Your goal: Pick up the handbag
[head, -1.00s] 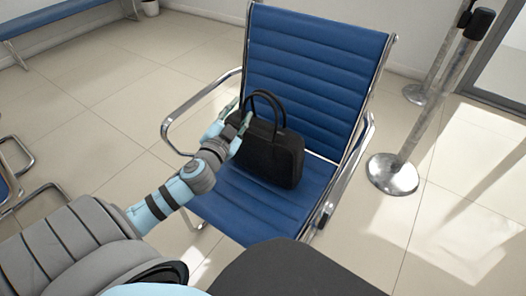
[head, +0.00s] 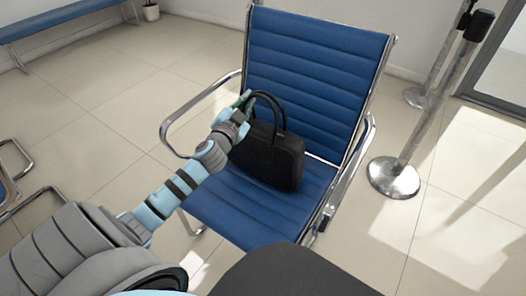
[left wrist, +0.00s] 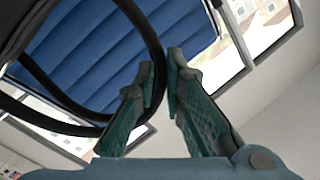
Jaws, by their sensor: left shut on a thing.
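The black handbag (head: 274,158) stands upright on the seat of a blue chair, with its two looped handles raised. My left gripper (head: 243,101) is at the left side of the handles, above the bag's top edge. In the left wrist view, my left gripper's fingers (left wrist: 161,85) are closed around one dark handle (left wrist: 154,40), which passes between the fingertips. The other handle (left wrist: 40,122) curves to the left of the fingers. The bag rests on the seat. My right gripper is not in view.
The blue chair (head: 226,208) has chrome armrests on both sides of the bag. A metal stanchion post (head: 407,150) stands to the right. A blue bench (head: 50,22) is at the back left.

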